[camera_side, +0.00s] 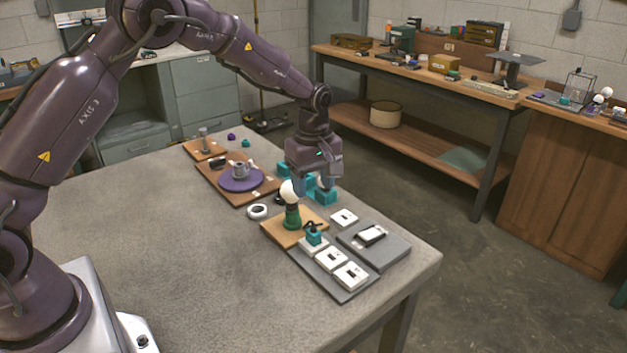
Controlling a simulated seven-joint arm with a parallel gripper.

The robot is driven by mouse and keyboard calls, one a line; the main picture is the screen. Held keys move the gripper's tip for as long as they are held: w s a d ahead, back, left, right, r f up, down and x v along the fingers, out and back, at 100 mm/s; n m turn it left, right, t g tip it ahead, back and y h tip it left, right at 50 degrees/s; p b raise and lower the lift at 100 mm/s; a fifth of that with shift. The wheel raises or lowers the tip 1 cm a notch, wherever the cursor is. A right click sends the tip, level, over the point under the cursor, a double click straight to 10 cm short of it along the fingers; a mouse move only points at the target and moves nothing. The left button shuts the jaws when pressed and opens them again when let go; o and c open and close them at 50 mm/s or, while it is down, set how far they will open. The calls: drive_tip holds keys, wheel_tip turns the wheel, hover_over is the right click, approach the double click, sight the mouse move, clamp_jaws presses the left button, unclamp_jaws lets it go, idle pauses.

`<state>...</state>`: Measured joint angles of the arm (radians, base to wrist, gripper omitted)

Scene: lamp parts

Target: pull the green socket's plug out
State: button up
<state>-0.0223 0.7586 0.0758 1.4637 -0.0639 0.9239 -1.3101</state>
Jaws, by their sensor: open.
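The green socket (292,219) stands upright on a small wooden board and carries a white bulb (288,191). A teal plug (314,238) with a black cord sits on a white outlet tile at the near right of the socket; how deep it sits is too small to tell. My gripper (314,188) points down behind and above the socket, apart from the plug. It appears open and empty, near teal blocks (325,197) that partly blend with its fingers.
White tiles (331,258) lie on a grey plate (346,288). A grey pad (390,247) holds a black-and-white part. A white ring (257,211) lies left of the socket. A wooden board with a purple disc (240,184) is farther back. The table's left front is clear.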

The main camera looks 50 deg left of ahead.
sight(313, 227)
drive_tip(key=shift+n, duration=0.8)
wheel_tip(313, 227, down, 13)
drive_tip(key=shift+r, duration=0.1)
clamp_jaws()
drive_tip(key=shift+r, duration=0.1)
drive_tip(key=shift+r, duration=0.8)
idle(0.4)
drive_tip(key=shift+r, duration=0.75)
drive_tip(key=shift+r, duration=0.1)
